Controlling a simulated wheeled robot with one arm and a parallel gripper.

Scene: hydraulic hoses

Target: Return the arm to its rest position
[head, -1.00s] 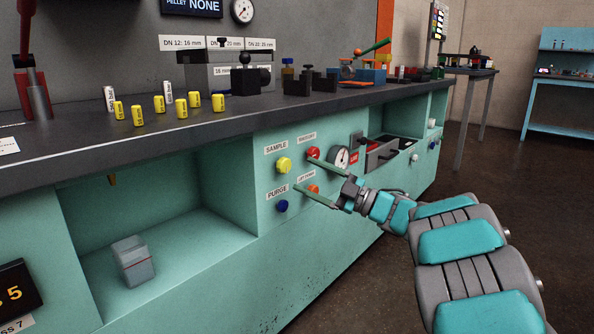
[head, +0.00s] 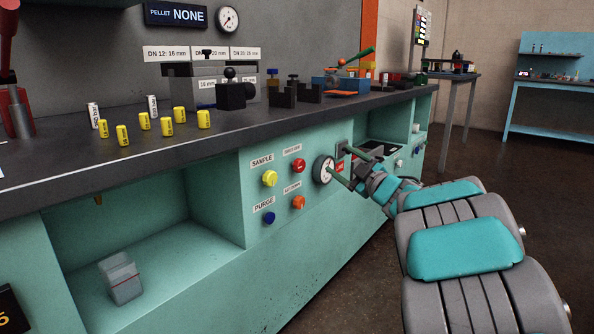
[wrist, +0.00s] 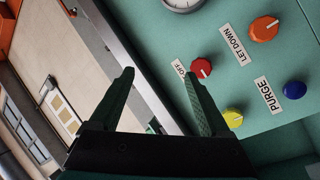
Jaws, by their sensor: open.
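My gripper (head: 340,158) is out in front of the teal bench front in the head view, beside the round pressure gauge (head: 323,170). Its two dark green fingers are spread, with nothing between them. In the wrist view the open gripper (wrist: 159,73) shows at the bottom, the right finger overlapping the panel near the red knob (wrist: 201,68). My arm stretches from the lower right of the head view, with teal and grey links. I cannot tell whether a finger touches the panel.
The panel carries yellow (head: 270,178), red (head: 299,165), blue (head: 269,218) and orange (head: 299,202) knobs. Several yellow cylinders (head: 166,127) stand on the dark worktop (head: 120,165). A grey block (head: 122,280) sits in the open bay. Open floor lies right of the bench.

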